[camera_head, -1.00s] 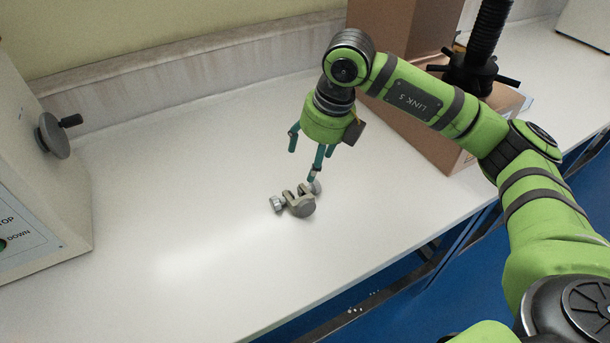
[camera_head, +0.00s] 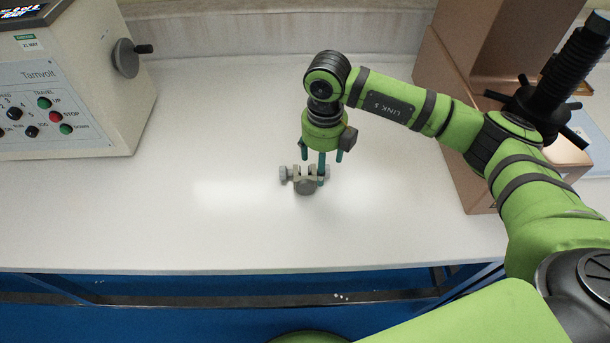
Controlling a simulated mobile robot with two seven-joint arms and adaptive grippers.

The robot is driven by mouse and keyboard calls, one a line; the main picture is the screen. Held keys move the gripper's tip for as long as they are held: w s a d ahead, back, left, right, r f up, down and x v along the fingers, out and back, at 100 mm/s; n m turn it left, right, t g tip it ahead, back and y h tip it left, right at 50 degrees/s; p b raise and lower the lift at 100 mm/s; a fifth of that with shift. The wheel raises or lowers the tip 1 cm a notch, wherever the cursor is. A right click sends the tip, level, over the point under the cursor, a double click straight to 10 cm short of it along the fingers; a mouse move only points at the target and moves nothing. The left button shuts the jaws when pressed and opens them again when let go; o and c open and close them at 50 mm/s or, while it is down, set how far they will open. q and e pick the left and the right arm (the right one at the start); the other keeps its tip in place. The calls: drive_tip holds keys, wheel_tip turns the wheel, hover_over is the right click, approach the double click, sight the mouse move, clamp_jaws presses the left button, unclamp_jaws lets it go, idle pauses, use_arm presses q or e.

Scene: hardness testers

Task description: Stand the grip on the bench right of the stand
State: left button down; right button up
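The grip (camera_head: 305,180) is a small grey metal clamp with a knob on each side and a rounded lower part. It is on the bench (camera_head: 240,225) near the middle. My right gripper (camera_head: 322,165) points down just above and behind it. Its teal fingers are spread apart, and one fingertip overlaps the grip in the picture; I cannot tell if they touch. Which thing is the stand is unclear: a grey machine (camera_head: 75,85) marked Tamvolt is at left, and a black threaded post with a handled collar (camera_head: 535,105) is at right. My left gripper is out of view.
Copper-brown box-like panels (camera_head: 455,75) stand at the right behind my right arm. A crank knob (camera_head: 126,58) sticks out of the machine's side. The bench between machine and grip is clear. The bench's front edge is below, over a blue floor.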

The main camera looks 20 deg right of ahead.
wheel_tip(320, 180, down, 2)
drive_tip(key=shift+f, duration=0.25)
drive_tip(key=shift+d+f, duration=0.1)
drive_tip(key=shift+f, duration=0.35)
drive_tip(key=shift+c, duration=0.4)
clamp_jaws()
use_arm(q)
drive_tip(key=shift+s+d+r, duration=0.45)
